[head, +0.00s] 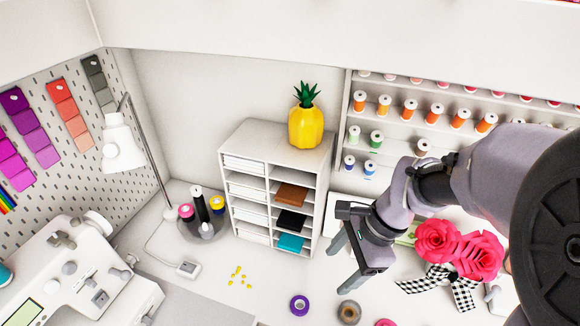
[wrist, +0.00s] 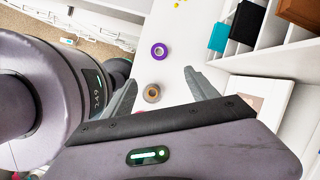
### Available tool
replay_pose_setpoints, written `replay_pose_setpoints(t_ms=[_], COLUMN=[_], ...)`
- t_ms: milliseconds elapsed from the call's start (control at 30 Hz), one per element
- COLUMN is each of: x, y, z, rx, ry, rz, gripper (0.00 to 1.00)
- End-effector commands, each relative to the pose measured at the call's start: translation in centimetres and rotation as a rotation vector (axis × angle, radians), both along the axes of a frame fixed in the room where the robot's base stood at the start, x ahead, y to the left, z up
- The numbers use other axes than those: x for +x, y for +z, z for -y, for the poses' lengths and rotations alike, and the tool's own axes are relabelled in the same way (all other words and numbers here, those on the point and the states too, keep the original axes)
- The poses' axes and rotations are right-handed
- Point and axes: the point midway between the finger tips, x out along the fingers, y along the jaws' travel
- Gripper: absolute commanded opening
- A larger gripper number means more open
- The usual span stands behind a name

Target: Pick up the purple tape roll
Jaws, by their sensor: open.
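The purple tape roll (head: 299,305) lies flat on the white table near the bottom of the head view. It also shows in the wrist view (wrist: 159,51), beyond the fingertips. My gripper (head: 342,262) is open and empty in the head view, above the table and up and to the right of the purple roll. In the wrist view my gripper (wrist: 160,78) has its two fingers spread wide, with the purple roll apart from both of them. Nothing covers the purple roll.
A brown tape roll (head: 349,312) lies right of the purple one, and a pink roll (head: 385,322) is cut off beyond it. A paper organizer (head: 262,190) stands behind. Pink paper flowers (head: 455,248) lie at right. A sewing machine (head: 70,280) stands at left.

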Motion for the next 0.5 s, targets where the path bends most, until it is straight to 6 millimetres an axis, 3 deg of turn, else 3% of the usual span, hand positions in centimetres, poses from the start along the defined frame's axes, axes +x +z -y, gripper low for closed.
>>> replay_pose_setpoints(t_ms=[100, 267, 500], x=[0.9, 0.9, 0.8], y=[-0.8, -2.0, -8.6], z=[0.3, 0.1, -2.5], rx=[0.036, 0.041, 0.040], ry=[-0.112, -0.132, -0.126], rz=[-0.095, -0.111, -0.113], gripper=[0.68, 0.68, 0.68])
